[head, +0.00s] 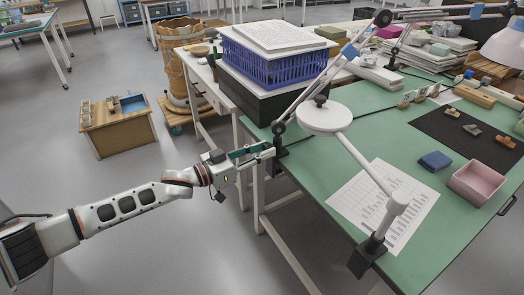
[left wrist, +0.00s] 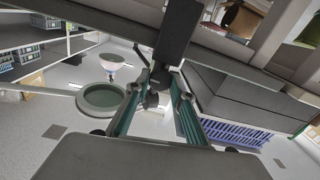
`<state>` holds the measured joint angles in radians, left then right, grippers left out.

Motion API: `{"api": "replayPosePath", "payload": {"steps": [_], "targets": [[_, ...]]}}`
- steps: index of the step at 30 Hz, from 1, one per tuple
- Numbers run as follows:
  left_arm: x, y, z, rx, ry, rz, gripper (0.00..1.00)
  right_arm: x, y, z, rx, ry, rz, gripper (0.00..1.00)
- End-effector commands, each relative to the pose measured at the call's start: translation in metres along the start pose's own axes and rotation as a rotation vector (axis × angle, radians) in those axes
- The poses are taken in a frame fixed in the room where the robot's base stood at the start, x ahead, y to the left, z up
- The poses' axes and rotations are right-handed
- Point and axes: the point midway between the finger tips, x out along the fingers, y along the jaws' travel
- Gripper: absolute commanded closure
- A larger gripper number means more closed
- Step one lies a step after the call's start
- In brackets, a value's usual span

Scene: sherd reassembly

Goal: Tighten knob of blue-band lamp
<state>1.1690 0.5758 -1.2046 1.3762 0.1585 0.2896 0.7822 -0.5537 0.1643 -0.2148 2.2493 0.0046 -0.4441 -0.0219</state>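The blue-band lamp has a jointed grey arm with a blue band (head: 349,52), rising from a dark clamp (head: 279,140) on the green table's left edge. Its pale shade (head: 505,46) is at the far right. My left gripper (head: 269,150) is at this clamp, its teal fingers apart. In the left wrist view the fingers (left wrist: 158,82) reach up on both sides of a small dark knob (left wrist: 157,80) below the black clamp (left wrist: 177,32). I cannot tell whether they touch the knob. My right gripper is not in view.
A white round-headed lamp (head: 324,117) is clamped at the table's (head: 300,152) near edge. A purple basket (head: 272,62) stands on a dark box behind my gripper. A pink box (head: 477,181) and a printed sheet (head: 372,205) lie on the table.

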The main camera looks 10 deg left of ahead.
Motion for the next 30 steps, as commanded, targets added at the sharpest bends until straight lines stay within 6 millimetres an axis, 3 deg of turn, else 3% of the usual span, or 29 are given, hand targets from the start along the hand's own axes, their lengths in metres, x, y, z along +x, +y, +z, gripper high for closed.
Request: {"api": "replayPosePath", "payload": {"steps": [5, 15, 25, 26, 27, 30], "targets": [[0.0, 0.0, -0.001, 0.025, 0.001, -0.001, 0.98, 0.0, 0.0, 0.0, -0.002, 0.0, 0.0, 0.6], [0.0, 0.0, -0.001, 0.344, 0.01, 0.0, 0.98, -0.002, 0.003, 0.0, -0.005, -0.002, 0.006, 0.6], [0.0, 0.0, 0.002, 0.373, 0.01, 0.001, 0.98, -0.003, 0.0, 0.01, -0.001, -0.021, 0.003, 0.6], [0.0, 0.0, 0.002, 0.373, 0.01, 0.001, 0.74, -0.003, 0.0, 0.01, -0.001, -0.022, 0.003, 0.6], [-0.001, 0.0, 0.002, 0.372, 0.01, 0.001, 0.64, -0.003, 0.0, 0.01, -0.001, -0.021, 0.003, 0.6], [0.0, 0.0, 0.002, 0.372, 0.01, 0.001, 0.6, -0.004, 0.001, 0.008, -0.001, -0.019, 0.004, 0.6]]}}
